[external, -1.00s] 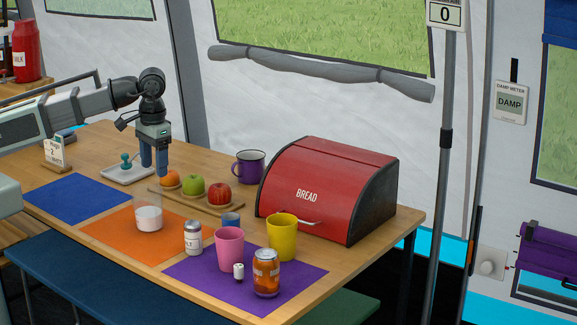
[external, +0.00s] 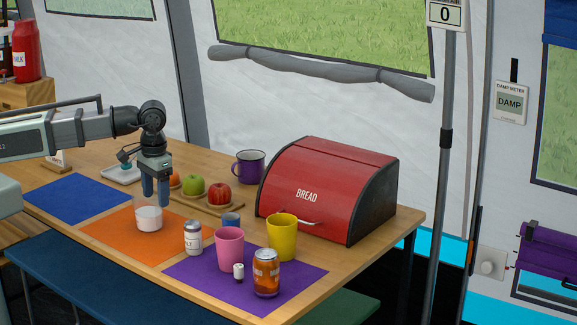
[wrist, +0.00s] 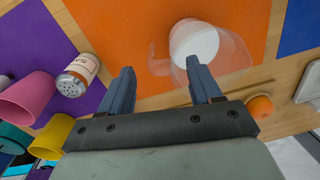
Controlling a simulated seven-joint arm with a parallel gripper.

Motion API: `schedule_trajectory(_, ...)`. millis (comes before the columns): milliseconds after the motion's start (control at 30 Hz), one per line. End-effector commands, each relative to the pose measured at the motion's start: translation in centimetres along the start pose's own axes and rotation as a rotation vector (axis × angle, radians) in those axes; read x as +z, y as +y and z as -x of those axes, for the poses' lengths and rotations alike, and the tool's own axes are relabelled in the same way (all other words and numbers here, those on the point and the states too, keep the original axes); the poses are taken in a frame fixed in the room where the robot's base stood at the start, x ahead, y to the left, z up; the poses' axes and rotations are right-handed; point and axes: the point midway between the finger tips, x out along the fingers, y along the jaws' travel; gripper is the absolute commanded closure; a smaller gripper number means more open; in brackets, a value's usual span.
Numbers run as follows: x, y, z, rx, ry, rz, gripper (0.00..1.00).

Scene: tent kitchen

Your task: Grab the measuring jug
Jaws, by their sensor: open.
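The measuring jug (external: 149,217) is clear, with white contents, and stands upright on the orange mat (external: 112,234). In the wrist view the jug (wrist: 196,42) lies just beyond the fingertips, nearer the right finger. My gripper (external: 156,203) is open and empty, with blue fingers pointing down. In the external view its fingertips overlap the jug's upper rear edge; I cannot tell whether they touch it. In the wrist view my gripper (wrist: 160,75) has a clear gap between its fingers.
A fruit board (external: 215,210) with apples and an orange is behind. The red bread bin (external: 330,185) is at the back right. The blue mat (external: 80,197) is clear.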

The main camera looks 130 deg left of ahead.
Motion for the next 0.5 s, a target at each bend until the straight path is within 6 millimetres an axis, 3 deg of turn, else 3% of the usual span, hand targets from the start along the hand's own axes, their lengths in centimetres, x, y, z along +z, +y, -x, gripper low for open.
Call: schedule_trajectory(500,-0.5,0.1,-4.7,0.001,0.000,0.000,0.37)
